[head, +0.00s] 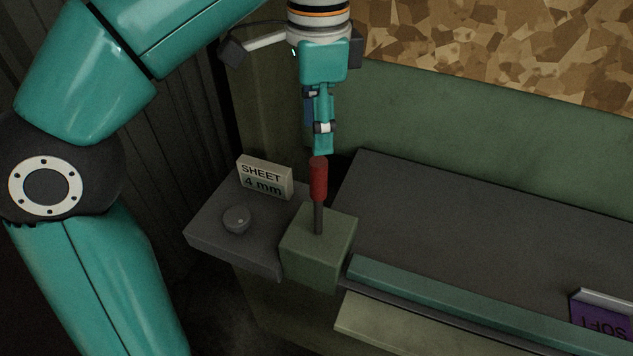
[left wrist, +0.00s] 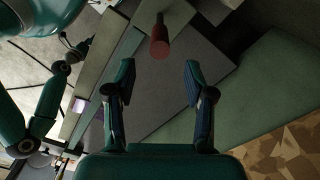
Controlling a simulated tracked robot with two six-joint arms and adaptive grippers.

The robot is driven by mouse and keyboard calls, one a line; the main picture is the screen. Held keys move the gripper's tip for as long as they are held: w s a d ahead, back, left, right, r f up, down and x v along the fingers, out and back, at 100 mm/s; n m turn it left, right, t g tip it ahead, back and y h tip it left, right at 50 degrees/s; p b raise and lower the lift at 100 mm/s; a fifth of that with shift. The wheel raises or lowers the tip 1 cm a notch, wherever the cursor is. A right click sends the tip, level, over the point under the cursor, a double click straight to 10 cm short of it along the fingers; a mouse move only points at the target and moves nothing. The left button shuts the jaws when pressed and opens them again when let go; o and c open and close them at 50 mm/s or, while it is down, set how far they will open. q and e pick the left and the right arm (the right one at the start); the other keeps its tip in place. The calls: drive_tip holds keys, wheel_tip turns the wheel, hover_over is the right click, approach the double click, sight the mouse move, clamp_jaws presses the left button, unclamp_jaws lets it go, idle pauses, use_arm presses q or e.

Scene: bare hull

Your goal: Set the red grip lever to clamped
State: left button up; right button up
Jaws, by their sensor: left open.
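The red grip lever (head: 318,180) stands nearly upright on a dark stem from a green block (head: 326,245) at the left end of the bench. My left gripper (head: 322,152) points down just above the lever's top in the head view, seen edge-on. In the left wrist view my left gripper (left wrist: 159,75) is open, its two fingers wide apart with nothing between them. The lever's red end (left wrist: 159,45) shows beyond the fingertips, centred between them. In the left wrist view a teal arm at the left seems to be my right one; its gripper is small and unclear.
A "SHEET 4 mm" sign (head: 264,178) and a round knob (head: 236,218) sit on the grey ledge left of the block. A long teal bar (head: 440,300) runs along the bench to the right. A purple item (head: 600,318) lies at the right edge.

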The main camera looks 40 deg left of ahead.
sight(317, 178)
use_arm(q)
wheel_tip(317, 178, down, 10)
drive_tip(key=shift+f+b, duration=0.1)
drive_tip(key=shift+b, duration=0.8)
drive_tip(key=shift+s, duration=0.1)
clamp_jaws()
